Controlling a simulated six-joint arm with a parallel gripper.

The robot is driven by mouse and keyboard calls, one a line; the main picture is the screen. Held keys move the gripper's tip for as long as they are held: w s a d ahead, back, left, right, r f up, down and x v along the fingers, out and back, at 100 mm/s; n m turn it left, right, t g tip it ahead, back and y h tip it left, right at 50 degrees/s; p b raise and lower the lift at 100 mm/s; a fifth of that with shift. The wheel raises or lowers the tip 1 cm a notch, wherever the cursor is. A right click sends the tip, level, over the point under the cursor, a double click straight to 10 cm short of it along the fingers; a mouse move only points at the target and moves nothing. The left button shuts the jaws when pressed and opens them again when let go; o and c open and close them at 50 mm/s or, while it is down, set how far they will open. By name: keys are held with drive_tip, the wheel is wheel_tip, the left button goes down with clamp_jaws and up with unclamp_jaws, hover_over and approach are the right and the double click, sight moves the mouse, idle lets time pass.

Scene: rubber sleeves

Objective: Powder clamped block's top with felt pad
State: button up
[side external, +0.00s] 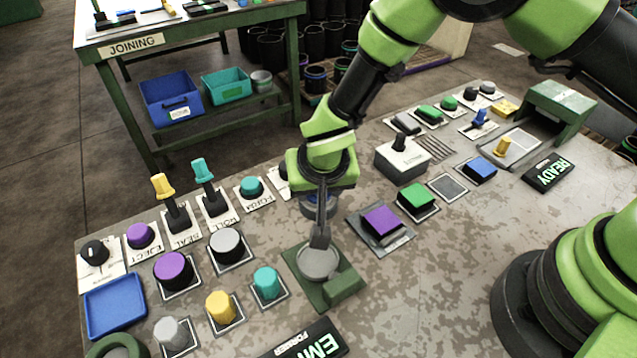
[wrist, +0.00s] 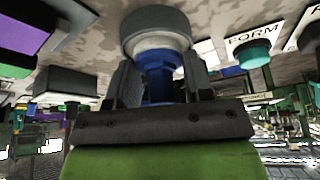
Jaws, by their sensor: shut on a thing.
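My gripper (wrist: 160,85) is shut on the blue handle (wrist: 160,72) of a round pad. The pad (wrist: 155,32) has a wide grey disc with a paler band beneath it. The pad is apart from the block.
A green block (side external: 417,196), a blue block (side external: 480,168) and a grey box with a black knob (side external: 402,160) are to the right. Several knobs and levers crowd the left.

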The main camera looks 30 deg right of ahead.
idle(0.4)
drive_tip(key=shift+r, duration=3.45)
drive_tip(key=s+d+r+n+y, duration=0.1)
drive_tip(key=s+d+r+n, duration=0.1)
drive_tip(key=d+r, duration=0.5)
drive_tip(key=s+d+r+n+y, duration=0.1)
drive_tip(key=s+d+r+n, duration=0.15)
drive_tip(key=d+r, duration=0.45)
drive_tip(key=shift+s+a+f+m+g+h, duration=0.3)
drive_tip(key=shift+a+f+m+g+h, duration=0.75)
drive_tip(key=shift+f+m, duration=1.95)
drive_tip(key=shift+s+a+f+m+g+h, duration=0.45)
drive_tip(key=shift+a+f+m, duration=1.2)
drive_tip(key=shift+f+m, duration=1.4)
drive_tip(key=shift+s+a+f+m+g+h, duration=0.2)
drive_tip(key=shift+a+f+m+g+h, duration=0.85)
drive_tip(key=shift+f+m, duration=1.95)
drive_tip(key=shift+a+f+t, duration=0.15)
drive_tip(key=shift+f+t, duration=0.1)
drive_tip(key=shift+f, duration=0.3)
drive_tip(key=shift+a+f+t, duration=0.15)
drive_tip(key=shift+f+t, duration=0.05)
drive_tip(key=shift+f, duration=0.35)
